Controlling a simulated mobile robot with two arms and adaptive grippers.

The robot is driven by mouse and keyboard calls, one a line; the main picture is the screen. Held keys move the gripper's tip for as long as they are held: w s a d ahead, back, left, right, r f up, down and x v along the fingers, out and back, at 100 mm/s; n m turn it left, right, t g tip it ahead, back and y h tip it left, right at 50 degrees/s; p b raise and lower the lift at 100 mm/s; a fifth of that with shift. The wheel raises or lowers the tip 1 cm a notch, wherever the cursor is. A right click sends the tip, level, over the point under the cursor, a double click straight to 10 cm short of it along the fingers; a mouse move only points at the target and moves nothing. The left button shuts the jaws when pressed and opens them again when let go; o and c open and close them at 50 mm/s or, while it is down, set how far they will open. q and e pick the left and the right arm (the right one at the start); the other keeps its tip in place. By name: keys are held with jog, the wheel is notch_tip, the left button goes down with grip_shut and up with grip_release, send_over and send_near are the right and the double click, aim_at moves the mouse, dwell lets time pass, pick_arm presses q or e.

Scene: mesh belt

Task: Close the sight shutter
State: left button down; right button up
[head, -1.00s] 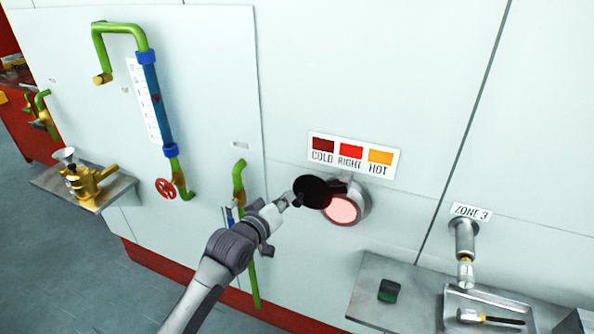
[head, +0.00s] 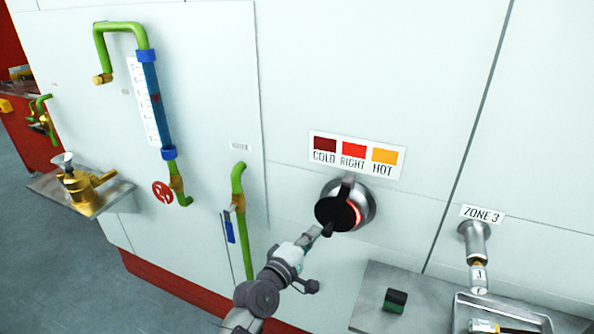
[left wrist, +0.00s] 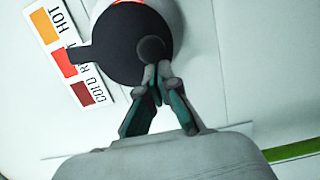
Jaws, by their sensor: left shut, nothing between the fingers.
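The sight shutter (head: 336,214) is a round black disc with a small knob, hung on a metal-rimmed sight port (head: 364,199) in the white wall. It covers most of the port; a red-glowing sliver (head: 356,213) shows at the right edge. In the left wrist view the black shutter (left wrist: 118,48) fills the upper middle, with its round knob (left wrist: 151,49) at the fingertips. My left gripper (head: 316,236) is shut with nothing between its fingers, its tips at or against the knob; the left wrist view also shows the closed fingers (left wrist: 158,75). My right gripper is not in view.
A COLD/RIGHT/HOT colour label (head: 354,156) is above the port. A green pipe (head: 246,245) with a blue-handled valve runs down left of my arm.

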pick_arm(q)
jog(key=shift+s+d+f+n+b, duration=0.2)
jog(key=shift+d+f+n+b, duration=0.05)
jog(key=shift+d+n, duration=0.35)
jog(key=shift+s+d+f+n+b, duration=0.2)
jog(key=shift+d+n, duration=0.35)
jog(key=shift+n, duration=0.05)
